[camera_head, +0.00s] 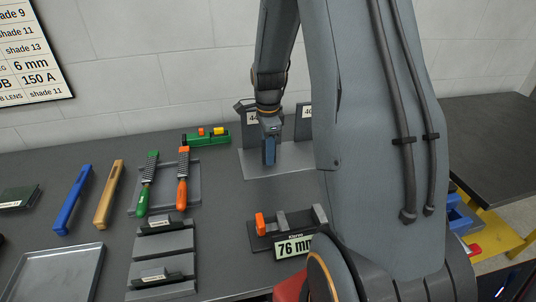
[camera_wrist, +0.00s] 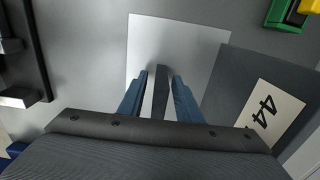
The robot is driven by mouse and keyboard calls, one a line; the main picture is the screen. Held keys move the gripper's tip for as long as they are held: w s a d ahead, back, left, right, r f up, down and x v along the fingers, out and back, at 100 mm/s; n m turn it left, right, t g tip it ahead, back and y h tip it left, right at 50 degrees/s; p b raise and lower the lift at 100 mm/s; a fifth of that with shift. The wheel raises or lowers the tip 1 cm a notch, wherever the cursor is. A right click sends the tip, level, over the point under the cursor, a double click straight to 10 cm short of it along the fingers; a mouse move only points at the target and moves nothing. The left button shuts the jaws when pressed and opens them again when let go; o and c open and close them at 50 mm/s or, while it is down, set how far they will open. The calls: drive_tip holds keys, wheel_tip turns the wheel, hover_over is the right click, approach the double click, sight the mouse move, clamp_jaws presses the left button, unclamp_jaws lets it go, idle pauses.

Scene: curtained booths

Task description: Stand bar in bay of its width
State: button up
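My gripper (camera_head: 269,155) points down over a light grey base plate (camera_head: 252,165) in the head view. Upright dark panels stand at its back, one labelled 44 (camera_head: 252,118) and one labelled 40 (camera_head: 305,112). In the wrist view my two blue fingers (camera_wrist: 161,76) are apart. A narrow dark grey bar (camera_wrist: 158,98) lies between them, with light gaps on both sides. The plate (camera_wrist: 185,35) shows beneath, and the 44 panel (camera_wrist: 225,80) is to the right. The bar's lower end and any contact with the plate cannot be told. My arm hides the rack's right part.
A gauge block marked 76 mm (camera_head: 294,246) with an orange piece stands in front. To the left are files on a tray (camera_head: 194,187), blue (camera_head: 72,200) and tan (camera_head: 108,195) bars, and an empty tray (camera_head: 55,277). A green holder (camera_head: 207,138) stands left of the rack.

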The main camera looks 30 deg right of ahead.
wheel_tip(320, 180, up, 11)
drive_tip(key=b, duration=0.3)
drive_tip(key=shift+r, duration=0.1)
drive_tip(key=s+a+f+n, duration=0.2)
drive_tip(key=s+a+n, duration=0.3)
drive_tip(key=n, duration=0.2)
drive_tip(key=s+a+f+n+t, duration=0.1)
drive_tip(key=s+a+f+n, duration=0.1)
drive_tip(key=s+a+n, duration=0.3)
drive_tip(key=s+a+f+n, duration=0.3)
drive_tip(key=s+a+n, duration=0.2)
drive_tip(key=n, duration=0.4)
drive_tip(key=shift+s, duration=0.1)
